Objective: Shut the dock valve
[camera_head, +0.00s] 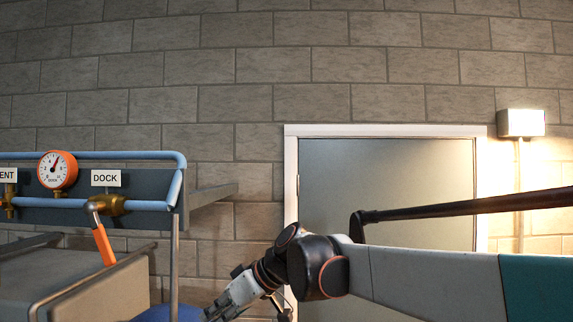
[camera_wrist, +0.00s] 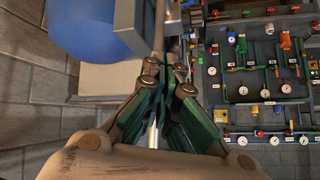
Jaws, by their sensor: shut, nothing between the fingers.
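The dock valve (camera_head: 117,206) is a brass body on the lower blue pipe, below a white DOCK label (camera_head: 106,178). Its orange lever (camera_head: 104,244) hangs steeply down, across the line of the pipe, tilted slightly to the right at its lower end. My gripper (camera_head: 212,313) is low in the head view, right of and below the lever and apart from it. Its tips are near the picture's bottom edge. In the wrist view my gripper (camera_wrist: 167,68) has its fingers together with nothing between them. I cannot make out the dock lever in the wrist view.
An orange gauge (camera_head: 57,171) and another brass valve (camera_head: 9,201) sit left of the dock valve. A grey box (camera_head: 95,292) stands below the pipes. A blue rounded object (camera_wrist: 90,25) and a board of valves and gauges (camera_wrist: 255,95) show in the wrist view. A door (camera_head: 390,185) is behind my arm.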

